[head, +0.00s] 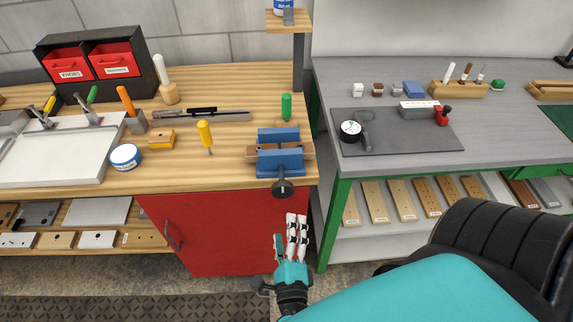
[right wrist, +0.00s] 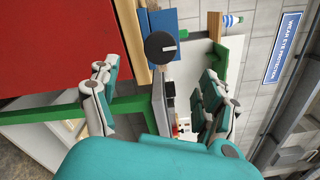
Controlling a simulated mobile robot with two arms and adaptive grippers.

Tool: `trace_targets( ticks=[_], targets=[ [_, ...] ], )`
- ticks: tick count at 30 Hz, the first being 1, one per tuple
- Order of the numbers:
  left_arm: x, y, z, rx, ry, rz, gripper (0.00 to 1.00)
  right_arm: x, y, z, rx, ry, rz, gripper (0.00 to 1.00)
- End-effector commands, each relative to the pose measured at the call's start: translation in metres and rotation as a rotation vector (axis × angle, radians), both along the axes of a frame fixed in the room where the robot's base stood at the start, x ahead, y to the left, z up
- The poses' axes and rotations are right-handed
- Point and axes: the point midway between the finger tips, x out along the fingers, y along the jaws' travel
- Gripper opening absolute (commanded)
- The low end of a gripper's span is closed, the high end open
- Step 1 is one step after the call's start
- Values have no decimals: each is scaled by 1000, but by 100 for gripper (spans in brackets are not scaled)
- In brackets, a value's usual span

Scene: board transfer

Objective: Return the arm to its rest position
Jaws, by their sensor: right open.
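My right gripper (head: 291,226) hangs in front of the red cabinet, below the blue vise on the wooden bench. Its fingers are spread and nothing is between them. In the right wrist view the open fingers of the right gripper (right wrist: 157,76) stand to either side, with the vise's dark round handle end beyond them. My teal right arm comes in from the lower right of the head view. My left gripper is not in view.
The blue vise (head: 279,160) sits at the wooden bench's front edge, its handle (head: 282,188) sticking out above my gripper. The red cabinet (head: 230,235) is behind it. The grey bench (head: 400,165) on a green frame stands right, with several boards (head: 401,199) on its lower shelf.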

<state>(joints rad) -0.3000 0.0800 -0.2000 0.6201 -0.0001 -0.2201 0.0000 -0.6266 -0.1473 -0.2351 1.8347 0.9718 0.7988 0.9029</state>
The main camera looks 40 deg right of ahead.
Motion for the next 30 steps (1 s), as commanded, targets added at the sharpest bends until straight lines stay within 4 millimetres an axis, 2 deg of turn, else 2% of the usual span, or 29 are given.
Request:
trace_targets(
  ticks=[12,14,16,17,20,21,23,24,26,27,30],
  targets=[
    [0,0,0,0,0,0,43,1,1,-2,-5,5,5,80],
    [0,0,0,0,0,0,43,3,5,-9,-29,29,30,80],
    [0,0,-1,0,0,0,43,7,16,-27,-99,89,95,80],
    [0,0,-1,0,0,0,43,9,23,-39,-144,127,135,80],
    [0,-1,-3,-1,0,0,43,11,52,-95,-343,294,320,80],
    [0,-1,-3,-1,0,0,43,9,64,-123,-439,371,408,80],
    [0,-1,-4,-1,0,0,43,0,79,-166,-583,485,544,80],
    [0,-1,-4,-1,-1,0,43,-10,86,-194,-678,560,634,80],
    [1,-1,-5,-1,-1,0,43,-27,92,-236,-811,667,768,80],
    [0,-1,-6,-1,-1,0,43,-42,93,-264,-897,735,858,80],
    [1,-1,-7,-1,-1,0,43,-85,87,-327,-1100,898,1088,80]
  ],
)
